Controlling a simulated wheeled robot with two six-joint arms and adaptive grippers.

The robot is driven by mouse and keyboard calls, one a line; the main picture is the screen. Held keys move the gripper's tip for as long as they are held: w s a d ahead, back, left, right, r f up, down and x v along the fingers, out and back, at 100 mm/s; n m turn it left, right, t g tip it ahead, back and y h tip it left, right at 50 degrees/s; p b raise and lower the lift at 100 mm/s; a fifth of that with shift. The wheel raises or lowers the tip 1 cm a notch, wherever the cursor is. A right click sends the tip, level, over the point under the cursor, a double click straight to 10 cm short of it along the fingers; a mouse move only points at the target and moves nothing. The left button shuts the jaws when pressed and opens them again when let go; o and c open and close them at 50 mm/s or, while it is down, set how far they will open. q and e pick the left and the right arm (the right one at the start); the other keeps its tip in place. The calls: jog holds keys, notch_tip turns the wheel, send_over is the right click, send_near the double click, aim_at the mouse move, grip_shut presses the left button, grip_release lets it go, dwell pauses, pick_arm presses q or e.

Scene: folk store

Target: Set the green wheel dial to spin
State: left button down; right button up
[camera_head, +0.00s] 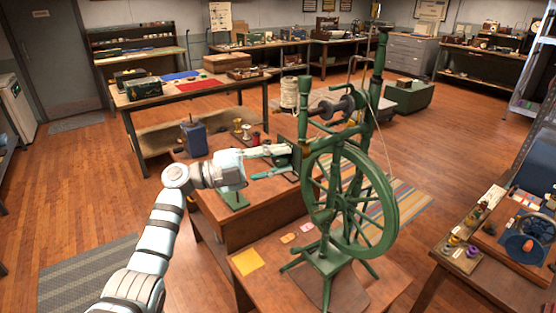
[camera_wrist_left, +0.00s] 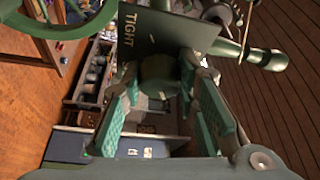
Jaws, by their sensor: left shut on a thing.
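A green spinning wheel (camera_head: 391,222) stands upright on a wooden table in the head view. A dark plate (camera_wrist_left: 145,32) on its near side carries the word "TIGHT" in the left wrist view; no other label is readable. A green round dial (camera_wrist_left: 162,72) sits below the plate in that view. My left gripper (camera_wrist_left: 160,88) is shut on this dial, one finger on each side. In the head view the left gripper (camera_head: 277,161) reaches in from the left to the plate's side. The dial's pointer and setting are hidden. My right gripper is not in view.
Thread spools (camera_head: 241,131) and a blue container (camera_head: 194,138) stand behind my left arm. A yellow sheet (camera_head: 248,261) lies on the wheel's table (camera_head: 281,260). Another workbench with small items stands at the right. Open wooden floor lies at the left.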

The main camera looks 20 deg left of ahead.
pick_arm(q)
jog(key=m+y, duration=0.1)
jog(key=m, duration=0.1)
jog(key=m+g, duration=0.1)
jog(key=m, duration=0.2)
jog(key=shift+y, duration=0.4)
jog(key=m+y+p, duration=0.1)
jog(key=m+y, duration=0.1)
jog(key=m, duration=0.2)
jog(key=shift+f+m, duration=0.1)
jog(key=shift+m, duration=0.2)
jog(key=c, duration=1.2)
grip_release()
jog(key=shift+c, duration=0.2)
